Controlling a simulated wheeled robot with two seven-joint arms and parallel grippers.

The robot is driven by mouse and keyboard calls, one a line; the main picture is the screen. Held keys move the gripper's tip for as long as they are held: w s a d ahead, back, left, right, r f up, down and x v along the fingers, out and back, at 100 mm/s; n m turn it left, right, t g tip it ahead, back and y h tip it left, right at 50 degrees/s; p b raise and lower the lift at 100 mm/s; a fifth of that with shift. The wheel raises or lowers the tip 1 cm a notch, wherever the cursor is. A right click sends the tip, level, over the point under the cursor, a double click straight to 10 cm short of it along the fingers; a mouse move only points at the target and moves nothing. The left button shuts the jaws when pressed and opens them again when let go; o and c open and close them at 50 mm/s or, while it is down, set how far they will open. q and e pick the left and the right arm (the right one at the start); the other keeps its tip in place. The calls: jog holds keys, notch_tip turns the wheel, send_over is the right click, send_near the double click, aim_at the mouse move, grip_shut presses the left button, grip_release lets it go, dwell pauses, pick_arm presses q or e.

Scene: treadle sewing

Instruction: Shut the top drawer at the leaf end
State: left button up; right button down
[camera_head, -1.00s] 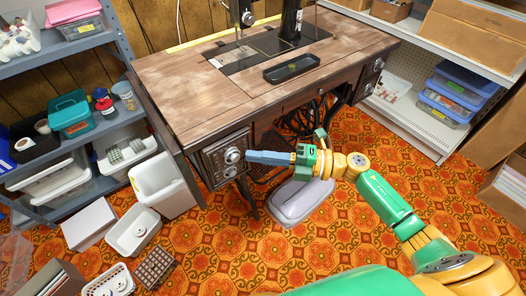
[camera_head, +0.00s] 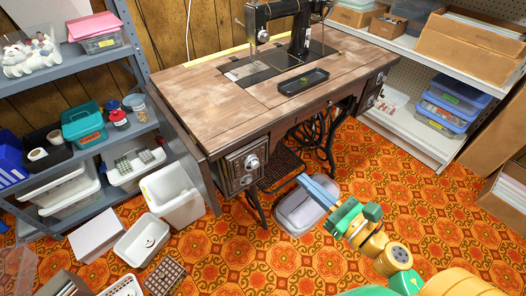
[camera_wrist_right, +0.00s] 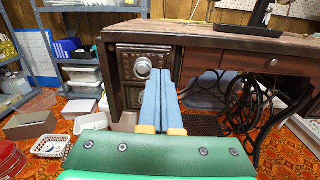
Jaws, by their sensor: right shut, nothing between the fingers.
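The wooden treadle sewing table (camera_head: 196,92) has a stack of small drawers under its left end. The top drawer (camera_head: 236,161) has a dark carved front and a round metal knob. My left gripper is out of view.
A grey shelf rack (camera_head: 75,65) with boxes stands left, with a white bin (camera_head: 172,195) and baskets on the floor near the drawers. The table's iron legs (camera_head: 330,135) stand behind my right gripper. The patterned carpet (camera_head: 440,215) is open at right.

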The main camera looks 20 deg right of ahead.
jog(key=p, duration=0.2)
send_near(264, 140)
jog(key=x, duration=0.6)
jog(key=shift+p, duration=0.4)
jog(key=shift+w+a, duration=0.1)
jog(key=shift+w, duration=0.3)
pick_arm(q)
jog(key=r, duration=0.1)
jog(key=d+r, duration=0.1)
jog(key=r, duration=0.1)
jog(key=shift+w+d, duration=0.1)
pick_arm(e)
jog(key=shift+f, duration=0.1)
